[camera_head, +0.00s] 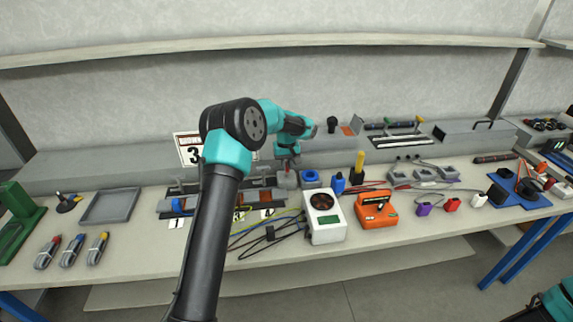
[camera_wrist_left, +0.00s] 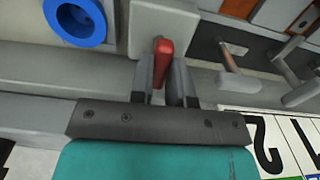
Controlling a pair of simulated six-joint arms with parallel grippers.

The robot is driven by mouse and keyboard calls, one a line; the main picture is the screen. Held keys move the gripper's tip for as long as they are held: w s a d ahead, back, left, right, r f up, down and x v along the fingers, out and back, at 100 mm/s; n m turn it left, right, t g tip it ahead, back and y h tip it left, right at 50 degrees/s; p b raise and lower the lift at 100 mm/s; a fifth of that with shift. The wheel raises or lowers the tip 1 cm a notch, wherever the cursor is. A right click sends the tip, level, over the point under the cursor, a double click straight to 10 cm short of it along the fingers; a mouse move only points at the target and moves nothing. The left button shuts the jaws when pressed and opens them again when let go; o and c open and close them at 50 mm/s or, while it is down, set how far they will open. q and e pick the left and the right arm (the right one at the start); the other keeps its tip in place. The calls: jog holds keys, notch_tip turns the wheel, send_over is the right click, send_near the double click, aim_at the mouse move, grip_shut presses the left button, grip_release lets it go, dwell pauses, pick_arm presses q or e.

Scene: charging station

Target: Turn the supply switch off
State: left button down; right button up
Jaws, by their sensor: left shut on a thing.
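The supply switch appears as a light grey box (camera_wrist_left: 162,20) with a red lever (camera_wrist_left: 163,48) in the left wrist view. My left gripper (camera_wrist_left: 162,82) is shut on the red lever, one grey finger on each side of it. In the head view, my left gripper (camera_head: 287,168) reaches down to the switch box (camera_head: 287,181) at the back middle of the bench. The lever is too small and covered there to tell its tilt. My right gripper is out of view.
A blue ring-shaped socket (camera_head: 310,176) is just right of the switch; it also shows in the left wrist view (camera_wrist_left: 75,20). A white fan box (camera_head: 325,232), an orange meter (camera_head: 376,212) and loose cables stand in front. A grey tray (camera_head: 110,206) lies left.

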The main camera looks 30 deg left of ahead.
pick_arm(q)
jog(key=c, duration=1.1)
grip_release()
jog(key=shift+r, duration=0.1)
notch_tip(320, 180, up, 17)
jog(key=shift+r, duration=0.15)
